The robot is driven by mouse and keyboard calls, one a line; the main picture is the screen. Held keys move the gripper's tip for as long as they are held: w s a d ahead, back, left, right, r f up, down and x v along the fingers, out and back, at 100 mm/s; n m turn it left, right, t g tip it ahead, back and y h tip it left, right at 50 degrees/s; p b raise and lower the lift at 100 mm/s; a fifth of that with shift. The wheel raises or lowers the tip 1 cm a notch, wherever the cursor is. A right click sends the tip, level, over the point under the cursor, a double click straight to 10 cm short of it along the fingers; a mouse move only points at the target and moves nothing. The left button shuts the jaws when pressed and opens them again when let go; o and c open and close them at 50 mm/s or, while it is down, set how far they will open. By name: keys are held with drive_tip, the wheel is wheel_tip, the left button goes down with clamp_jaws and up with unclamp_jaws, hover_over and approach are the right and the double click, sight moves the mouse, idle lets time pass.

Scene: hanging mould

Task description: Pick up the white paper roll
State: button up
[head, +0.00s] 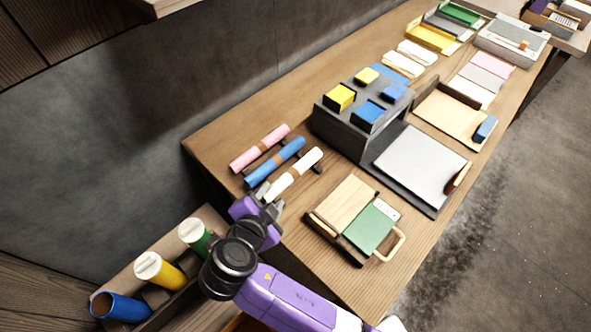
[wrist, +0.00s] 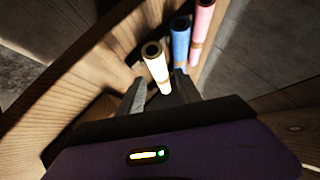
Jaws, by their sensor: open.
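The white paper roll (head: 308,163) lies tilted on a small dark rack at the near left end of the wooden table, in the head view. It has a brown band around it. My gripper (head: 267,192) is open at the roll's lower left end. In the wrist view the white roll (wrist: 155,61) points its hollow dark end upward, and its lower part appears between the two open fingers of my gripper (wrist: 160,84). I cannot tell whether either finger touches it.
A blue roll (head: 262,173) and a pink roll (head: 245,158) lie close beside the white one. A wooden box (head: 126,270) with green, yellow and blue rolls stands at lower left. A tray with a green block (head: 370,228) and a dark stand (head: 338,132) are to the right.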

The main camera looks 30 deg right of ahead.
sight(282, 185)
drive_tip(key=shift+s+d+p+x, duration=0.15)
drive_tip(key=shift+p+x, duration=0.25)
drive_tip(key=shift+x, duration=0.9)
drive_tip(key=shift+s+d+p+x, duration=0.15)
drive_tip(key=shift+p+x, duration=0.25)
drive_tip(key=shift+x, duration=0.9)
drive_tip(key=shift+d+p+x, duration=0.2)
drive_tip(key=shift+p+x, duration=0.2)
drive_tip(key=shift+x, duration=0.9)
drive_tip(key=shift+r, duration=0.15)
drive_tip(key=shift+c, duration=0.3)
clamp_jaws()
